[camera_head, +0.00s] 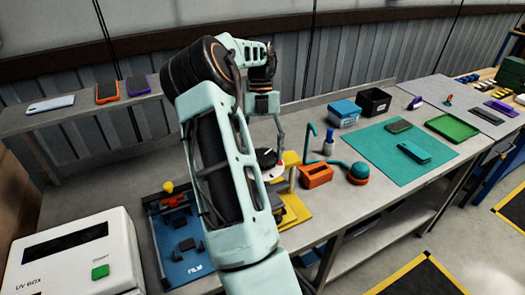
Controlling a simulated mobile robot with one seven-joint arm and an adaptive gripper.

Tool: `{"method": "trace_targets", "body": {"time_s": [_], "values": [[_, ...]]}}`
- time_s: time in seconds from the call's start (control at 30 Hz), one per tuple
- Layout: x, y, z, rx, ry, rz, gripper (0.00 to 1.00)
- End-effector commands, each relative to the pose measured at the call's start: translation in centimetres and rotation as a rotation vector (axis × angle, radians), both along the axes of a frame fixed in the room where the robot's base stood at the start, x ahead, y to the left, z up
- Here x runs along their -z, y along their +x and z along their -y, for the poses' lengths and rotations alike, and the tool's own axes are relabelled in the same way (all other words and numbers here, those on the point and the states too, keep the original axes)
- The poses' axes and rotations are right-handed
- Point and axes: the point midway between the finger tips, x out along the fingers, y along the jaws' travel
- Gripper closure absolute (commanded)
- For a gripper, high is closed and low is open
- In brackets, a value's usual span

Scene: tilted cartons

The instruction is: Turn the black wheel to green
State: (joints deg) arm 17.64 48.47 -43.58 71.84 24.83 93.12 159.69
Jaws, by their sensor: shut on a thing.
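The black wheel (266,157) sits on a round white part with a little red at its edge, above a yellow base (294,209) on the bench. My arm covers its left side. My gripper (278,157) points down from above, with a finger reaching the wheel's right side. It appears shut on the wheel, though the contact is small and partly hidden. No green mark can be made out on or around the wheel, so its setting cannot be told.
Right of the wheel stand an orange holder (316,175), a teal curved tube (312,142) and a round teal-and-orange item (358,173). A blue FILM board (188,266) lies left, near a white UV box (75,255). A teal mat (375,155) is farther right.

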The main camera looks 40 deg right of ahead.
Motion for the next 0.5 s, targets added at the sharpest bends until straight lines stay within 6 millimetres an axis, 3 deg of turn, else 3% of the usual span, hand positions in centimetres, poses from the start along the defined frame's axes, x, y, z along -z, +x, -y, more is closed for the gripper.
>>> {"method": "trace_targets", "body": {"time_s": [0.5], "values": [[0.09,0.0,0.05,0.086,0.0,0.001,0.63]]}}
